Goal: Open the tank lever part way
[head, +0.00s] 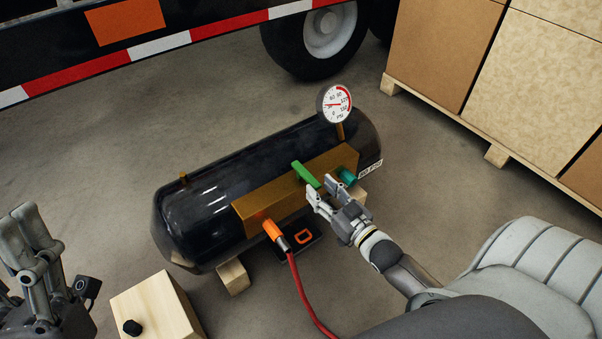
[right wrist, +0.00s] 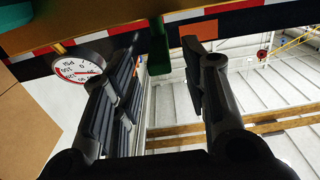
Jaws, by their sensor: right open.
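A dark cylindrical tank (head: 200,203) lies on wooden blocks on the floor, with a brass-coloured manifold block (head: 260,204) along its front. A green lever (head: 305,174) sticks out from the manifold near its right part. My right gripper (head: 326,187) is open, with its fingertips close to the lever's near end; contact cannot be told. In the right wrist view the lever (right wrist: 158,48) appears at the top, between the directions of the two open fingers (right wrist: 162,72). My left gripper (head: 35,232) is at the lower left, away from the tank; its opening is unclear.
A round pressure gauge (head: 336,104) stands above the tank's right end. A teal knob (head: 347,175) is right of the lever. An orange coupling (head: 273,231) with a red hose (head: 300,290) joins the manifold's left part. A wooden box (head: 155,305) stands at front left; crates (head: 530,80) at right.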

